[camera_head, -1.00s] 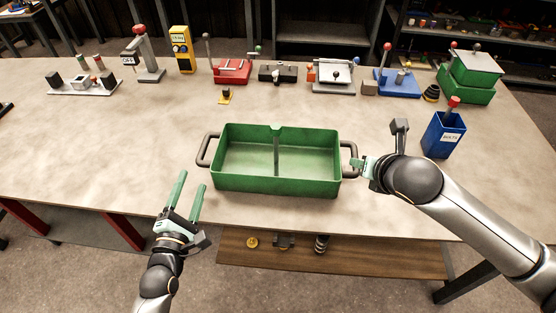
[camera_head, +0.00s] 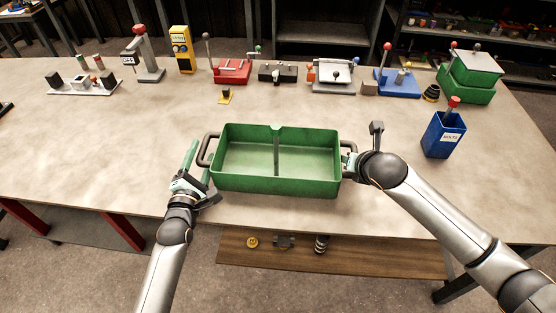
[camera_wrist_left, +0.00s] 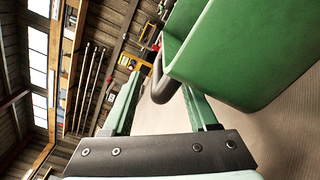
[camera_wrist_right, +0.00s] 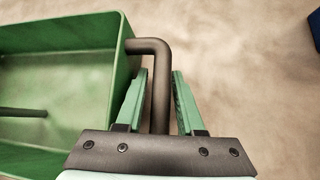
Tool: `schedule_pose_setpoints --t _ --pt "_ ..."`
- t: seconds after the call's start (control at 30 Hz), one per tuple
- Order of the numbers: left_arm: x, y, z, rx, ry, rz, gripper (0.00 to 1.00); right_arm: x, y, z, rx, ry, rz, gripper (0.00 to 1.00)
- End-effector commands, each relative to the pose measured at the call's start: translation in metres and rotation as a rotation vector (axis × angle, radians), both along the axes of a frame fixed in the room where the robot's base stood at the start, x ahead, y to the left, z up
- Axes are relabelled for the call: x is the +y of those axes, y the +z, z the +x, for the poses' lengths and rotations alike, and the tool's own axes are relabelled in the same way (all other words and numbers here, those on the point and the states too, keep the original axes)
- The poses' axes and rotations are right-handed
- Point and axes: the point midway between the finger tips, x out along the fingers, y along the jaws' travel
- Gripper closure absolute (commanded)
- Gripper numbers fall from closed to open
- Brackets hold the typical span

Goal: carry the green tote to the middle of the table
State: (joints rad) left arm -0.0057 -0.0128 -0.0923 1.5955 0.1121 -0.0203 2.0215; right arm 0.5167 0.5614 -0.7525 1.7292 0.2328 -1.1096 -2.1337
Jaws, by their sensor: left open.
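The green tote (camera_head: 278,184) sits upright on the table, open on top, with a divider across its middle and a dark handle at each end. My left gripper (camera_head: 198,158) is open at the tote's left handle (camera_head: 206,148). In the left wrist view the handle (camera_wrist_left: 163,86) shows between the spread fingers. My right gripper (camera_head: 352,160) is at the right handle, which lies between its fingers (camera_wrist_right: 159,75) in the right wrist view. These fingers stand closer together than the left ones; I cannot tell whether they press on the handle.
A blue bin (camera_head: 443,137) stands right of the tote. Several fixtures line the back edge, among them a red one (camera_head: 232,72) and a blue one (camera_head: 398,84). A small yellow-based part (camera_head: 225,97) lies behind the tote. The table (camera_head: 90,145) is clear at left.

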Motion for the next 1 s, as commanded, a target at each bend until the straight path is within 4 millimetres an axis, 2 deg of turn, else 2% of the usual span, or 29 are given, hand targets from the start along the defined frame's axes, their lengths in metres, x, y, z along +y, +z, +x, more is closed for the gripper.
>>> schedule_pose_setpoints --t 0.07,0.37,0.57,1.0 --pt "0.0 -0.0001 -0.0001 0.0 0.0 0.0 0.43 0.0001 0.0003 0.0 0.0 0.0 0.0 0.65" --pt "0.0002 0.0003 -0.0002 -0.001 0.001 0.001 0.77 0.0 0.0004 -0.0001 0.0 0.0 0.0 0.99" --pt "0.0005 0.001 -0.0001 -0.003 0.001 0.0 1.0 -0.0003 0.0005 -0.0001 0.0 -0.001 -0.001 1.0" --pt "0.001 0.0018 0.0002 -0.004 0.001 -0.001 1.0 -0.001 0.0005 0.0001 -0.001 -0.001 -0.002 1.0"
